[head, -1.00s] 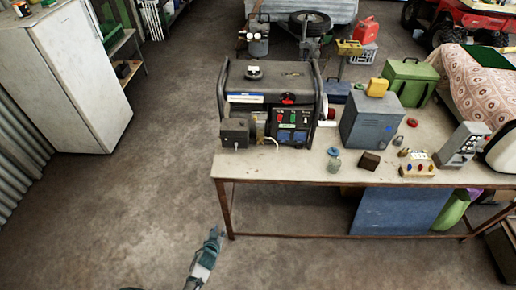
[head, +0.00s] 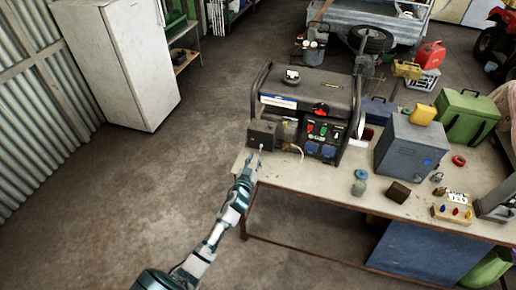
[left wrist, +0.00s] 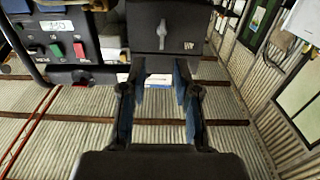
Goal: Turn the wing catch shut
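A small dark grey box (head: 262,134) stands at the left end of the bench, beside the black generator (head: 308,115). In the left wrist view the box (left wrist: 143,22) fills the top middle. The silver wing catch (left wrist: 162,34) is on its face, its wing roughly upright in that picture. In the head view the catch (head: 261,147) is only a tiny pale mark. My left gripper (head: 252,163) is just in front of the box, apart from the catch. Its blue-padded fingers (left wrist: 158,88) are spread with nothing between them. My right gripper is out of view.
The bench top (head: 326,181) holds a blue-grey cabinet (head: 411,147), a jar (head: 359,187) and a brown block (head: 399,192) to the right. A white fridge (head: 121,62) stands back left. The floor left of the bench is clear.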

